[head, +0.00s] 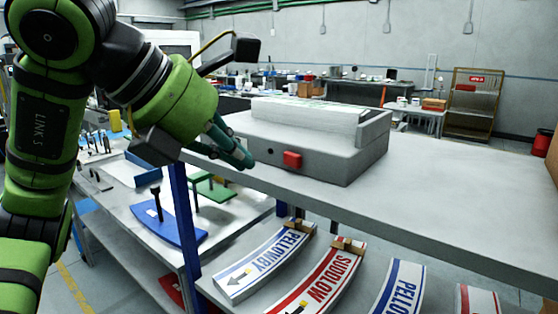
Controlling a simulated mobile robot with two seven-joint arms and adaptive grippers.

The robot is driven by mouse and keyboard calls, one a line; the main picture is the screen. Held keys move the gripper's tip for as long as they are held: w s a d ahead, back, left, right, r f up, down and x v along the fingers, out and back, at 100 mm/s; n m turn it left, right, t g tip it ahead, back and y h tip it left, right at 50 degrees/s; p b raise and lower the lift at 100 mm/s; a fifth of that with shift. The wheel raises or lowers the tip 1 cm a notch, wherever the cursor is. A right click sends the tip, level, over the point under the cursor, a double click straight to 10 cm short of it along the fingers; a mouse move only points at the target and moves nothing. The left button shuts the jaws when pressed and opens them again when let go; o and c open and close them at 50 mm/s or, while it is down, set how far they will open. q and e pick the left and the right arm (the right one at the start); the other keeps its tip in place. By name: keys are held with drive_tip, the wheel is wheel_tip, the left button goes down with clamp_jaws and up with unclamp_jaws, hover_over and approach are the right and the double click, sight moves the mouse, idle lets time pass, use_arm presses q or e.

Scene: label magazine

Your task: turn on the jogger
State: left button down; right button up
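The jogger (318,165) is a grey box on the light grey bench top, with a stack of white sheets (305,112) in its tray. A red switch (292,160) sits on its front face, with a small dark round hole to its left. My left gripper (248,161) has teal fingers that come together at the tips. It looks shut and empty. The fingertips are left of the red switch, near the jogger's front left corner, and appear apart from the switch. Whether they touch the jogger's casing I cannot tell. My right gripper is not in view.
The bench top (450,185) is clear right of the jogger. A blue post (184,225) stands below its left end. Curved labels, such as the SUDLOW one (318,283), lie on the lower shelf. A blue tray (170,228) lies on the left table. A cardboard box is at far right.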

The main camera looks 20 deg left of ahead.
sight(292, 160)
use_arm(q)
drive_tip(key=x, duration=0.4)
drive_tip(key=shift+p, duration=0.35)
drive_tip(key=w+d+p, duration=0.1)
drive_tip(key=w+p, duration=0.1)
drive_tip(key=w, duration=0.1)
drive_tip(key=shift+d+f, duration=0.1)
drive_tip(key=shift+d, duration=0.3)
drive_tip(key=shift+w+d+f, duration=0.15)
drive_tip(key=shift+w+d, duration=0.1)
drive_tip(key=shift+w, duration=0.2)
